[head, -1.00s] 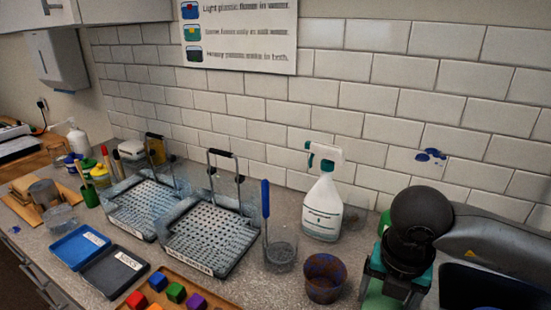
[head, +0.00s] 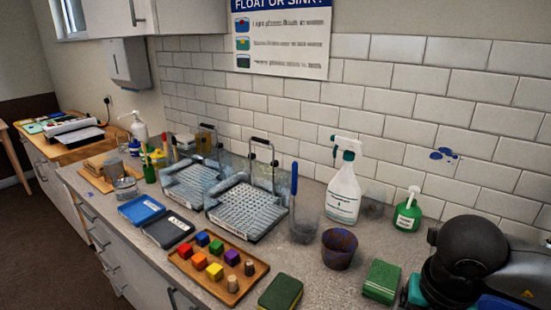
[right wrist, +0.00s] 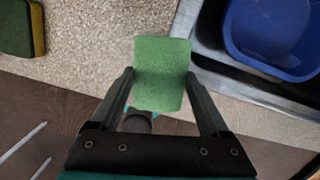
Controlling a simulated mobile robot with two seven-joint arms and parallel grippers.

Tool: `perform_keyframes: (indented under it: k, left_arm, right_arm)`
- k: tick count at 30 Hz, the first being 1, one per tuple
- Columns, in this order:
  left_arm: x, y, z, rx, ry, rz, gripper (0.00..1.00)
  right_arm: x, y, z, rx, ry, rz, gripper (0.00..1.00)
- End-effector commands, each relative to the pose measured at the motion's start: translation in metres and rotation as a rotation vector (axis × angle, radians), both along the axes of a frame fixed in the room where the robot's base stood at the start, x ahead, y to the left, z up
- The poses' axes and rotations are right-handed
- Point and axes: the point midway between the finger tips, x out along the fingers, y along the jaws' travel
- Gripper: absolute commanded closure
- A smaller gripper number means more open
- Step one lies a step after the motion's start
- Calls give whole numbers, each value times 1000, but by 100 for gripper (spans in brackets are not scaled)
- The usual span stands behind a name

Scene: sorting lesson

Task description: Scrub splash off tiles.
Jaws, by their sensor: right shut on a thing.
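A blue splash (head: 443,153) marks the white wall tiles (head: 406,129) at the right in the head view. My right gripper (right wrist: 160,82) is shut on a green scrub pad (right wrist: 162,62), which sits between its two fingers in the right wrist view. The same pad shows in the head view (head: 382,281), low at the right, above or near the counter and well below the splash. Part of the right gripper is hidden behind my dark wrist in the head view. My left gripper is not in view.
A green-and-yellow sponge (head: 280,294) lies at the front. A block tray (head: 232,298) is left of it. A blue basin (right wrist: 275,45) is at the right.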

Motion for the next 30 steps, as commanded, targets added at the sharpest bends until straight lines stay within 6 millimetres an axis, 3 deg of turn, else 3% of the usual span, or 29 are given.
perform_keyframes:
  k: [3, 5, 16, 30]
  left_arm:
    - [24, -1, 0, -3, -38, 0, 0]
    - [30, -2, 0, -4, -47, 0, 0]
    - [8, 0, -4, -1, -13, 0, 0]
    - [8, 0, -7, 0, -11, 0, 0]
  right_arm:
    - [1, 6, 0, -1, -2, 149, 65]
    - [2, 10, 0, 0, -1, 237, 65]
    - [7, 36, 1, 1, -2, 867, 65]
    - [12, 63, 6, 2, -2, 1651, 65]
